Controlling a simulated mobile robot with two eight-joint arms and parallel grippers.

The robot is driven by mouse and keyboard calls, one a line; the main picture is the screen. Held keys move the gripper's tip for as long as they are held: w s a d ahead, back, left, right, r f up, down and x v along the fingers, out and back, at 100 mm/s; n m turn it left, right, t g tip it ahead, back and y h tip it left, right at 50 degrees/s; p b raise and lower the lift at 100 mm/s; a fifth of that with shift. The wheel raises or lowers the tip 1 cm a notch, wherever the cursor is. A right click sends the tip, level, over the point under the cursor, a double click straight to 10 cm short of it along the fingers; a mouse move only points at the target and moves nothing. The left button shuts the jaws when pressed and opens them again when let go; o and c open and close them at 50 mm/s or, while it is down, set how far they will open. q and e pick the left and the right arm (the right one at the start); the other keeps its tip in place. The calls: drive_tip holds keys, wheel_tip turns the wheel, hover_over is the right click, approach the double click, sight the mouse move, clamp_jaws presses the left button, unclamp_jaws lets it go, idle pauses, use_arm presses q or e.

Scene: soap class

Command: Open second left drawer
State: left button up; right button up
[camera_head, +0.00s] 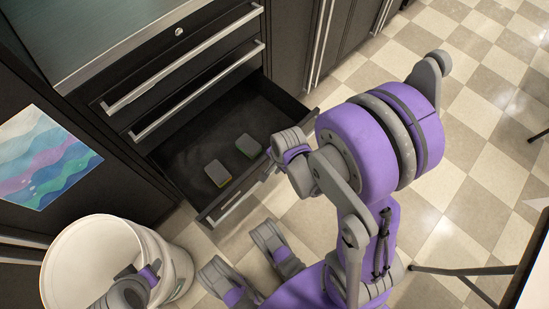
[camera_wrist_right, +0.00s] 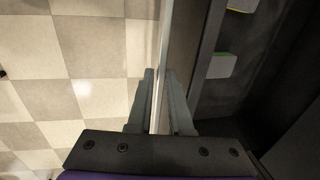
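A dark drawer (camera_head: 182,152) is pulled out from the cabinet, below two shut drawer fronts with long silver handles. Its own silver handle (camera_head: 235,203) shows at the front panel. My right gripper (camera_head: 268,168) is at this front, partly hidden by my wrist. In the right wrist view, my right gripper's fingers (camera_wrist_right: 160,100) lie close on either side of the pale handle bar (camera_wrist_right: 160,60), beside the drawer's front panel. They look shut on it. My left gripper (camera_head: 152,270) is low at the left, over the white bin; its fingers are not clear.
Two grey sponges lie in the open drawer, one nearer the front (camera_head: 217,173) and one farther right (camera_head: 248,146). A white bin (camera_head: 178,262) stands left of the drawer. Table legs (camera_head: 462,271) are at the lower right. Checkered floor (camera_head: 480,150) lies open to the right.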

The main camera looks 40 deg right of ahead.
drive_tip(key=o, duration=0.4)
wheel_tip(320, 180, up, 11)
drive_tip(key=s+p, duration=0.2)
drive_tip(key=p, duration=0.3)
drive_tip(key=shift+f, duration=0.15)
drive_tip(key=shift+s, duration=0.1)
